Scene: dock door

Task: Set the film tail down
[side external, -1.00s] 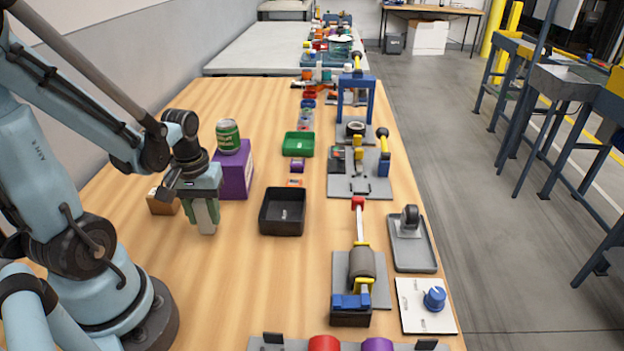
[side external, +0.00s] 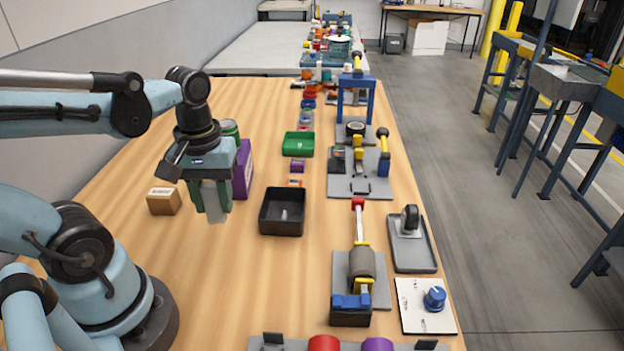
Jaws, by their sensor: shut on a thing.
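My gripper (side external: 211,208) points down over the left part of the wooden table, left of the black tray. Its green fingers are shut on a pale, flat, whitish piece, which I take to be the film tail (side external: 213,201). The piece hangs between the fingers and its lower end shows just below them. I cannot tell whether that end touches the table.
A black tray (side external: 264,222) holding a small light item stands to the right. A purple box (side external: 244,172) with a green can (side external: 229,129) is behind my wrist, partly hidden. A small brown box (side external: 163,201) lies left. Bare wood is in front.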

